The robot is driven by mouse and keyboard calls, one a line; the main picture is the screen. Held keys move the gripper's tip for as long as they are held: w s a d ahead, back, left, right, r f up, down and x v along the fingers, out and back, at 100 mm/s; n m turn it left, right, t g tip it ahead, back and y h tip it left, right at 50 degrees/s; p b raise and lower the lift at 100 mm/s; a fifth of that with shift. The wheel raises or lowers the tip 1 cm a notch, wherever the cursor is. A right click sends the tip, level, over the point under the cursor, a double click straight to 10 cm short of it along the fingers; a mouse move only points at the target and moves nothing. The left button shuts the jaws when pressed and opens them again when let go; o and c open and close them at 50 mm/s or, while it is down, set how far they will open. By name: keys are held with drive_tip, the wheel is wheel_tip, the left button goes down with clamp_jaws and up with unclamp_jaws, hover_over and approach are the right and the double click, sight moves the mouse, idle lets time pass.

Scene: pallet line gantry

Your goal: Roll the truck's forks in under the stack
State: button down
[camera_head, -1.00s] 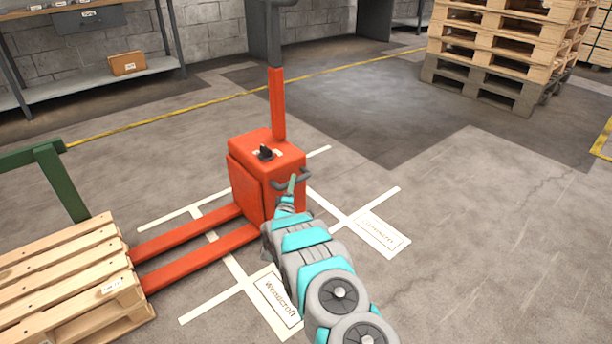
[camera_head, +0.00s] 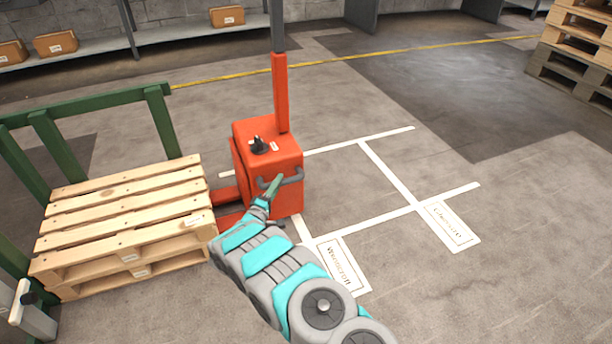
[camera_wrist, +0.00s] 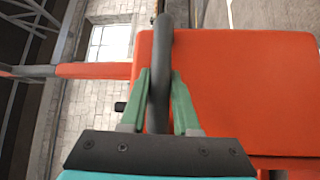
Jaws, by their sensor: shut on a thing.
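The orange pallet truck (camera_head: 268,165) stands upright left of the picture's middle in the head view. Its forks (camera_head: 228,205) point left and run into the near end of the wooden pallet stack (camera_head: 125,225); only a short length shows, and their tips are hidden under it. My gripper (camera_head: 274,187) is at the grey handle bar (camera_head: 290,178) on the truck's body. In the wrist view, the green fingers of my gripper (camera_wrist: 160,100) are shut on the grey handle bar (camera_wrist: 160,60), beside the orange body (camera_wrist: 230,85).
A green guard frame (camera_head: 90,98) stands behind and left of the stack. White floor markings with labelled plates (camera_head: 450,225) lie to the right. A taller pallet stack (camera_head: 580,50) stands at the far right. Shelving with boxes (camera_head: 55,43) lines the back wall. Floor right of the truck is clear.

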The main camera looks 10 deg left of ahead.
drive_tip(key=s+a, duration=0.5)
drive_tip(key=a, duration=0.3)
drive_tip(key=shift+s+a, duration=0.15)
drive_tip(key=shift+s, duration=0.25)
drive_tip(key=c, duration=0.7)
unclamp_jaws()
drive_tip(key=shift+o, duration=0.2)
approach(257, 179)
drive_tip(key=v, duration=0.3)
drive_tip(key=shift+s+a, duration=0.2)
drive_tip(key=shift+f, duration=0.1)
